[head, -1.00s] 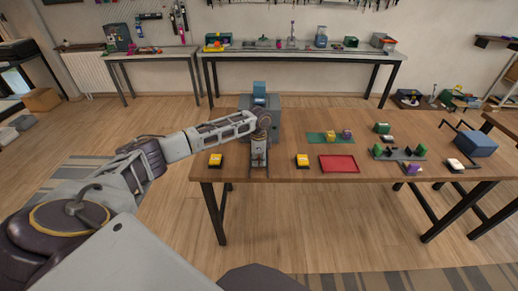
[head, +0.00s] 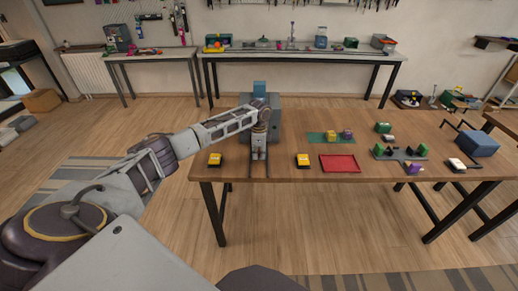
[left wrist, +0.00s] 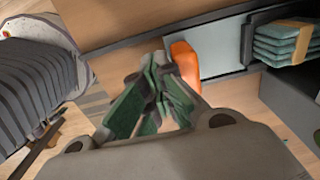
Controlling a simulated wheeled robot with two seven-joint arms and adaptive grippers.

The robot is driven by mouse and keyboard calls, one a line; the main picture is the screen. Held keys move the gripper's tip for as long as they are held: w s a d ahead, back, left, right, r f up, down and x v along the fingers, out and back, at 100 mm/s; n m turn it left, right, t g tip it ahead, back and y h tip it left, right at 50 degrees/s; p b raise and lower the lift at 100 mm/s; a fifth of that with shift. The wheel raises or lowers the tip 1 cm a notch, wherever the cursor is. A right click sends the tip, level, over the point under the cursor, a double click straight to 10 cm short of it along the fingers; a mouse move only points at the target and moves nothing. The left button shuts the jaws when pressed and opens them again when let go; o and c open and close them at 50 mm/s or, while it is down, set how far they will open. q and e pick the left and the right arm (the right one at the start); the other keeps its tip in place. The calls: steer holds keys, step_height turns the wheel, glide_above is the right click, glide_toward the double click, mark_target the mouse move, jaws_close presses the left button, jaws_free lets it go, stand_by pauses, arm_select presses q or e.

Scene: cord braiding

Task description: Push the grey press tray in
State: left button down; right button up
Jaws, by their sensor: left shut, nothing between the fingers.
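The grey press (head: 273,103) with a blue block on top stands at the back left of the table. My left gripper (head: 259,155) is in front of it, over two dark rails that run toward the table's front edge. In the left wrist view the closed green fingers (left wrist: 160,72) are beside an orange handle (left wrist: 186,65) on the grey press tray (left wrist: 222,50); I cannot tell whether they touch it. A banded green stack (left wrist: 285,42) lies at the tray's far end. In the head view my arm and gripper hide most of the tray. My right gripper is not in view.
Yellow-topped blocks stand on both sides of the rails, one left (head: 215,159) and one right (head: 303,160). A red tray (head: 339,163) and a green mat (head: 316,137) lie farther right. A blue box (head: 476,144) is at the table's right end.

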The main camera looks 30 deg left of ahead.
mark_target(259, 149)
arm_select(q)
steer(key=shift+w+a+b, duration=0.35)
steer(key=shift+w+a, duration=0.05)
steer(key=shift+w, duration=0.25)
steer(key=shift+w+a+b, duration=0.5)
steer(key=shift+w+b, duration=0.1)
steer(key=shift+w, duration=0.25)
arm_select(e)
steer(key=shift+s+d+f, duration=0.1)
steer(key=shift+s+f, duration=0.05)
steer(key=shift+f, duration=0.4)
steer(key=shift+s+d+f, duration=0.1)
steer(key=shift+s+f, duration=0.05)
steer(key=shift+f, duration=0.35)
arm_select(q)
steer(key=shift+w+a, duration=0.1)
steer(key=shift+w, duration=0.05)
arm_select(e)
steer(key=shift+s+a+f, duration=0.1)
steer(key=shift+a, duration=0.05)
arm_select(q)
steer(key=shift+w+a+b, duration=0.3)
steer(key=shift+w+b, duration=0.1)
steer(key=shift+b, duration=0.15)
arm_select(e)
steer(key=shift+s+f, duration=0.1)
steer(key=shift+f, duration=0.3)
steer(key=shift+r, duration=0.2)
